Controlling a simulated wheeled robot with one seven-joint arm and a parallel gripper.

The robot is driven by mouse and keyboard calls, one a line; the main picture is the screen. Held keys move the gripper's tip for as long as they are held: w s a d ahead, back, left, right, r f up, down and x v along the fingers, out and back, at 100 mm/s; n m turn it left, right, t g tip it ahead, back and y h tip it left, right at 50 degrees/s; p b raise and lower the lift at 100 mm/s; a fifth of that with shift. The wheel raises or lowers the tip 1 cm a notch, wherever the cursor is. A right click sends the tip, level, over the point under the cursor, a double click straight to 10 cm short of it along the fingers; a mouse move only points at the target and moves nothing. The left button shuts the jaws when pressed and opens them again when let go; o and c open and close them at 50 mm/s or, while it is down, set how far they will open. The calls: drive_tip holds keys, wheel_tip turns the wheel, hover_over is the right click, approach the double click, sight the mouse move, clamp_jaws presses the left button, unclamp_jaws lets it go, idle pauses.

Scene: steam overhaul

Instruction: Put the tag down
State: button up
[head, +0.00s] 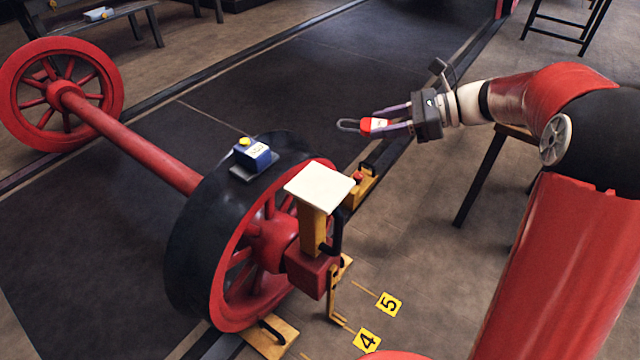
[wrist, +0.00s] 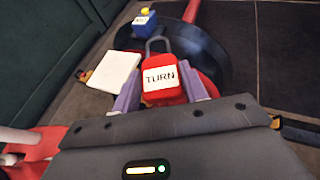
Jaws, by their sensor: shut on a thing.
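The tag is a red padlock-shaped piece (wrist: 163,84) with a white label reading "TURN" and a grey shackle loop. In the head view the tag (head: 372,126) shows at the end of my gripper (head: 393,122), its loop pointing left. My gripper is shut on the tag, with one purple finger on each side of it, as the wrist view (wrist: 168,95) shows. The tag is held in the air, to the right of and above the near wheel (head: 240,275), touching nothing else that I can see.
A blue box with a yellow button (head: 252,153) sits on top of the near wheel's black rim. A cream plate (head: 320,186) on a yellow post stands in front of the wheel. A red axle (head: 130,145) leads to the far wheel (head: 68,92).

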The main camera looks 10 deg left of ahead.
sight(343, 183)
drive_tip(key=s+a+r+n+g+h, duration=0.1)
drive_tip(key=s+a+r+n+g, duration=0.15)
drive_tip(key=s+r, duration=0.35)
drive_tip(key=s+a+r+n+g, duration=0.15)
drive_tip(key=s+a+r, duration=0.3)
drive_tip(key=r, duration=0.45)
drive_tip(key=f+b, duration=0.1)
drive_tip(key=f, duration=0.5)
drive_tip(key=f+b, duration=0.2)
drive_tip(key=f, duration=0.5)
drive_tip(key=f+b, duration=0.1)
drive_tip(key=f, duration=0.6)
drive_tip(key=shift+s+d+b, duration=0.1)
drive_tip(key=shift+d+b, duration=0.2)
drive_tip(key=shift+b, duration=0.05)
drive_tip(key=shift+f, duration=0.15)
drive_tip(key=o, duration=1)
